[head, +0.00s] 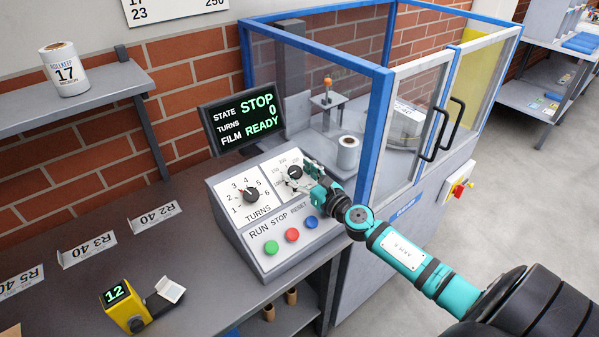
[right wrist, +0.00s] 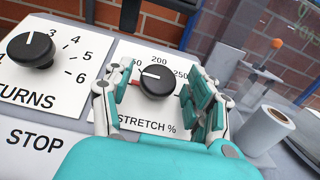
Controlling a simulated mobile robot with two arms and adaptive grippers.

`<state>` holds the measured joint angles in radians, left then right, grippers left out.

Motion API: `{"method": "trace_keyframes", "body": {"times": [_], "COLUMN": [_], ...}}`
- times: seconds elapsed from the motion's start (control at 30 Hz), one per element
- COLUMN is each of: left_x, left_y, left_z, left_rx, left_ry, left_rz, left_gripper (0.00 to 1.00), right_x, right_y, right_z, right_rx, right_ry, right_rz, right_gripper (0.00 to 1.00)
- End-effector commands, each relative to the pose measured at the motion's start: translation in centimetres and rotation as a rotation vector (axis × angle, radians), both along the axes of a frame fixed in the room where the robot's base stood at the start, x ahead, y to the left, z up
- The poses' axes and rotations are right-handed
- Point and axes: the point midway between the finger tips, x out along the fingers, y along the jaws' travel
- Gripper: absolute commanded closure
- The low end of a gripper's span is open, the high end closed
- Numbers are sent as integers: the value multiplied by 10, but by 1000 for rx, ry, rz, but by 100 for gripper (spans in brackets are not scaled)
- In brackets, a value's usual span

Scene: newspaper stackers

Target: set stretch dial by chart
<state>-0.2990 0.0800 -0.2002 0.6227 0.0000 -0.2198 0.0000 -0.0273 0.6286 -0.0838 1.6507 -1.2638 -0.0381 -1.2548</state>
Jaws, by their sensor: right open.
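The stretch dial is a black knob (right wrist: 157,81) on a white plate marked STRETCH %. In the head view the knob (head: 294,172) sits at the upper right of the grey control panel. Its white pointer line points to the left in the right wrist view, and the scale's lower numbers are partly hidden. My right gripper (right wrist: 156,94) is open, with one finger on each side of the knob; I cannot tell whether they touch it. It also shows in the head view (head: 308,172). The chart (head: 172,8) on the wall is mostly cut off. My left gripper is out of view.
The TURNS dial (head: 251,195) is to the left, above green, red and blue buttons (head: 292,235). A screen (head: 243,117) reads STOP, 0, READY. A blue-framed enclosure (head: 383,110) stands behind and right. A yellow counter (head: 122,305) shows 12. A roll (head: 64,68) marked 17 stands on the shelf.

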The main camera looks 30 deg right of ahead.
Motion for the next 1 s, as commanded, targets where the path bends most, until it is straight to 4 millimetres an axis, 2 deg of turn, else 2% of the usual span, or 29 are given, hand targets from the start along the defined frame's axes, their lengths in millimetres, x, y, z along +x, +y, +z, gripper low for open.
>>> {"method": "trace_keyframes", "body": {"times": [0.27,0.63,0.83,1.0], "left_x": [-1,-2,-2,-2], "left_y": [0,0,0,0], "left_z": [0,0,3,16], "left_rx": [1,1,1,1], "left_ry": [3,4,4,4], "left_rz": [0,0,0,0], "left_gripper": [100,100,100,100], "right_x": [1,1,1,1], "right_y": [0,0,1,2], "right_z": [0,0,1,3], "right_rx": [0,0,6,34], "right_ry": [1,0,1,4], "right_rz": [0,0,-9,-56], "right_gripper": [43,91,93,93]}}
